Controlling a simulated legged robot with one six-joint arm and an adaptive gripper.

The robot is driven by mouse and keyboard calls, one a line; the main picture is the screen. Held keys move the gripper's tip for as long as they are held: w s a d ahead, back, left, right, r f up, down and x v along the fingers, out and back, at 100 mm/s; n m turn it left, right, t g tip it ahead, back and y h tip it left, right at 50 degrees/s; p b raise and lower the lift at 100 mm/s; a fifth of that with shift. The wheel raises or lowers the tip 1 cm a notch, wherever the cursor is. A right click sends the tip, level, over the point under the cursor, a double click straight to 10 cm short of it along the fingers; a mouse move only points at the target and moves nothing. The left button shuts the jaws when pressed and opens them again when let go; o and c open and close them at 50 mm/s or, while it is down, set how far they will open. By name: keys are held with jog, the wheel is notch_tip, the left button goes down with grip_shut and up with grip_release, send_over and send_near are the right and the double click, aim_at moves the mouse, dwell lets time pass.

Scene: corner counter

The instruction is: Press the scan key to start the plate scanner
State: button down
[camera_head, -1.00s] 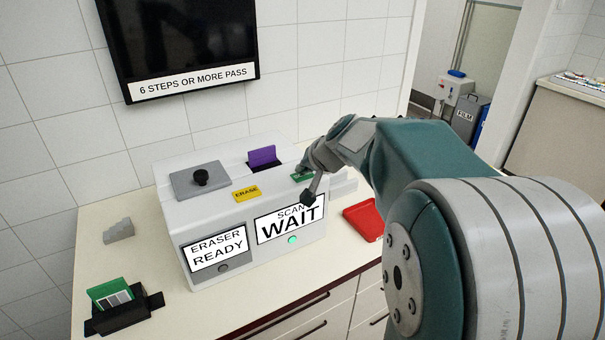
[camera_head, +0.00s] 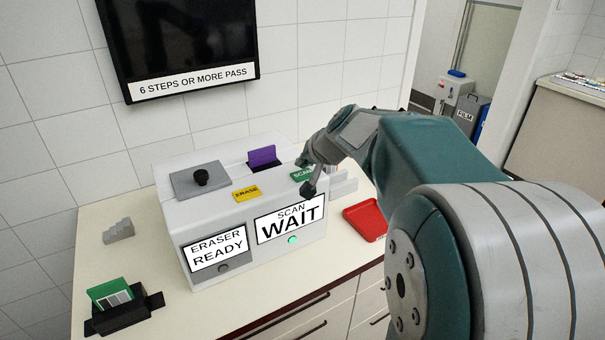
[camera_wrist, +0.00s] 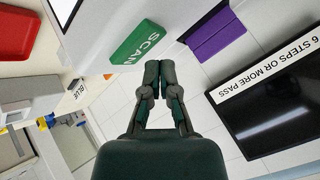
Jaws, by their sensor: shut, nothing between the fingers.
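The plate scanner (camera_head: 215,218) is a light grey box on the counter. Its green scan key (camera_head: 301,174) is on the top right and shows large in the wrist view (camera_wrist: 140,42). A yellow erase key (camera_head: 246,194) is to its left. The scan display (camera_head: 291,219) reads "SCAN WAIT" with a lit green lamp below it. The eraser display (camera_head: 214,250) reads "ERASER READY". A purple plate (camera_head: 262,156) stands in the top slot. My gripper (camera_head: 308,190) is shut and empty beside the scan key; in the wrist view its fingertips (camera_wrist: 157,65) appear just apart from the key.
A red tray (camera_head: 366,218) lies right of the scanner. A grey stepped block (camera_head: 118,230) and a black holder (camera_head: 125,310) with a green plate (camera_head: 110,294) are at the left. A wall screen (camera_head: 180,45) reads "6 STEPS OR MORE PASS".

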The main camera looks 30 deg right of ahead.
aim_at(303, 175)
jog(key=shift+r, duration=2.5)
jog(key=s+a+f+n+g, duration=0.2)
jog(key=s+a+n, duration=0.2)
jog(key=s+a, duration=0.7)
jog(key=s+a+f+n, duration=0.1)
jog(key=s+f, duration=0.2)
jog(key=s, duration=0.4)
jog(key=s+a+f+n+g+h, duration=0.1)
jog(key=s+a+f+n, duration=0.1)
jog(key=s, duration=0.5)
jog(key=shift+a+f+g, duration=0.2)
jog(key=shift+f+g, duration=0.1)
jog(key=shift+f, duration=0.6)
